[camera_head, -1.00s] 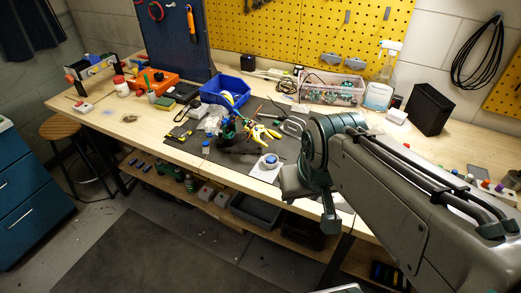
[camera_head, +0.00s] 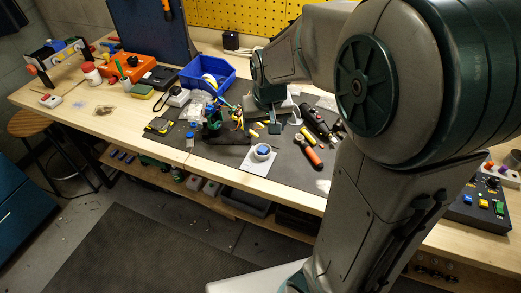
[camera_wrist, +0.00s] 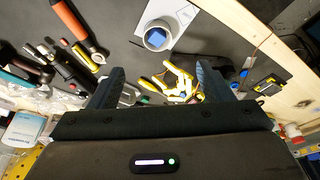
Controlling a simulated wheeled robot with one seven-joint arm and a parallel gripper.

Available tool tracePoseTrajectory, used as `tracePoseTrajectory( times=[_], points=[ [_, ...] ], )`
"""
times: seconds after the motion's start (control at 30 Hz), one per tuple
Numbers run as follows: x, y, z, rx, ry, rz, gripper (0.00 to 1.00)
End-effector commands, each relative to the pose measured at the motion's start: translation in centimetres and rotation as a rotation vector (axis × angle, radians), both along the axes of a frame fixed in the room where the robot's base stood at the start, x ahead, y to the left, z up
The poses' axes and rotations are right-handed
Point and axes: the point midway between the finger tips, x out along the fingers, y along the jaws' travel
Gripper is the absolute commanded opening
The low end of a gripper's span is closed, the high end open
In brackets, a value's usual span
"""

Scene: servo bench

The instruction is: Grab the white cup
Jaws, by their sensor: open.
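The white cup (camera_head: 262,152) is a small round cup with something blue inside. It stands on a white square sheet (camera_head: 257,165) near the bench's front edge. In the wrist view the cup (camera_wrist: 157,38) shows at top centre, beyond my fingertips and apart from them. My gripper (camera_wrist: 158,75) is open, its two dark fingers spread wide with nothing held. In the head view my arm's end is over the dark mat, behind the cup; the fingers are hard to make out there.
A yellow-handled tool (camera_wrist: 180,82) lies below the gap between my fingers. An orange-handled tool (camera_head: 308,150) lies right of the cup. A blue bin (camera_head: 207,72) stands further back. A control box (camera_head: 482,205) is at the right.

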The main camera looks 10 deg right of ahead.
Motion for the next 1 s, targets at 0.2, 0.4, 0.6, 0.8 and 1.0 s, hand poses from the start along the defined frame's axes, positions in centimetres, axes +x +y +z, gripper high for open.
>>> tracePoseTrajectory(
  times=[0.2, 0.4, 0.6, 0.8, 1.0],
  points=[
    [0.9, 0.0, -3.0, -0.006, 0.006, 0.000, 0.73],
    [1.9, -0.1, -6.5, -0.005, 0.005, 0.000, 0.73],
    [2.4, -0.1, -8.1, -0.003, 0.001, 0.001, 0.73],
    [2.7, -0.3, -9.3, -0.004, 0.002, 0.000, 0.73],
    [3.5, -0.6, -11.9, -0.004, 0.003, -0.001, 0.73]
  ],
)
